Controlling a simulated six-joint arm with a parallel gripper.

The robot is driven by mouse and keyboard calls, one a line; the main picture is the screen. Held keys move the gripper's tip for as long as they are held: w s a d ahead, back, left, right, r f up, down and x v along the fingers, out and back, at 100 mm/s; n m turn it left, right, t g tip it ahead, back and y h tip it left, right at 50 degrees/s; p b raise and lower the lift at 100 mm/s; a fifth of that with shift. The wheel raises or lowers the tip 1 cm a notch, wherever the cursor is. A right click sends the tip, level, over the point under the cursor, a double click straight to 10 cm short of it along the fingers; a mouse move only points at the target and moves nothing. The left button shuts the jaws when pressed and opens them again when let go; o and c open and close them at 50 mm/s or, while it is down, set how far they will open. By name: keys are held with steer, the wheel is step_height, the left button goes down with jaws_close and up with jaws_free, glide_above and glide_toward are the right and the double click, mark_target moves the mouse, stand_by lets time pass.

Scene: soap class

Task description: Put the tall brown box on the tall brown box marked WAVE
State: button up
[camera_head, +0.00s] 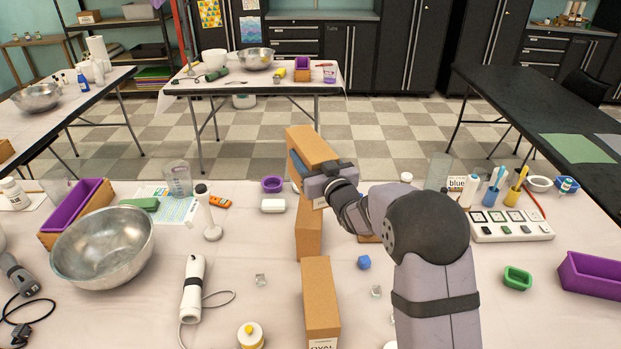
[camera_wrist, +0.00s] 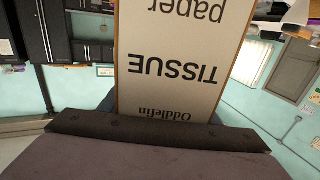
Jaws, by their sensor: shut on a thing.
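My gripper (camera_head: 328,182) is shut on a tall brown box (camera_head: 312,145), held tilted in the head view above the table. In the wrist view the held box (camera_wrist: 180,65) fills the middle and shows a pale label reading "TISSUE", "paper" and "Oddlefin", upside down. A second tall brown box (camera_head: 309,232) stands on the table directly below it in the picture; its top is partly hidden, its marking is not readable, and I cannot tell whether the two touch. A third tall brown box (camera_head: 321,295) stands nearer, its label cut off at the bottom edge. I cannot read WAVE anywhere.
A metal bowl (camera_head: 103,245) and white handheld device (camera_head: 192,288) are left of the boxes. A button panel (camera_head: 497,226) and purple bin (camera_head: 594,275) are at right. Table between is partly clear.

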steer(key=shift+f+p, duration=0.55)
steer(key=shift+f, duration=2.35)
steer(key=shift+f, duration=0.2)
steer(key=o, duration=1.5)
steer(key=shift+c, duration=0.2)
steer(key=shift+r, duration=0.1)
steer(key=shift+s+d, duration=0.25)
steer(key=shift+s, duration=0.2)
steer(key=b+v, duration=0.3)
steer(key=v, duration=0.8)
